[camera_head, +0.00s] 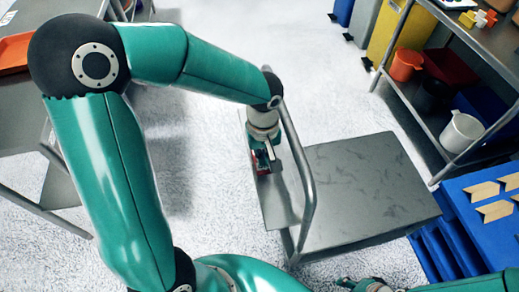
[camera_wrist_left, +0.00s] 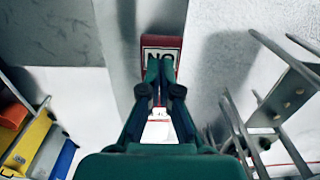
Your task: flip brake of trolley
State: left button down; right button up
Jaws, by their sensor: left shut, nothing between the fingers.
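The trolley (camera_head: 365,190) stands in the middle of the head view, with a grey flat deck and a tubular push handle (camera_head: 305,165) at its left end. The red brake pedal (camera_wrist_left: 172,41) has a white label whose letters appear inverted, reading like "NO". In the head view, red of the brake shows beside my left gripper (camera_head: 265,162), low by the handle. In the left wrist view the gripper's fingertips (camera_wrist_left: 160,72) are together, empty, and overlap the label's lower edge; contact is unclear. My right gripper (camera_head: 365,286) is partly cut off at the bottom edge.
A metal shelf (camera_head: 425,125) with bins and a white bucket (camera_head: 461,132) stands at the right. A blue crate (camera_head: 460,215) is close to the trolley's right end. A grey table (camera_head: 25,130) is at the left. Pale floor lies clear behind the trolley.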

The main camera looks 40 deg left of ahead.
pick_arm(q)
jog(key=shift+r+p, duration=2.5)
jog(key=shift+r, duration=1.05)
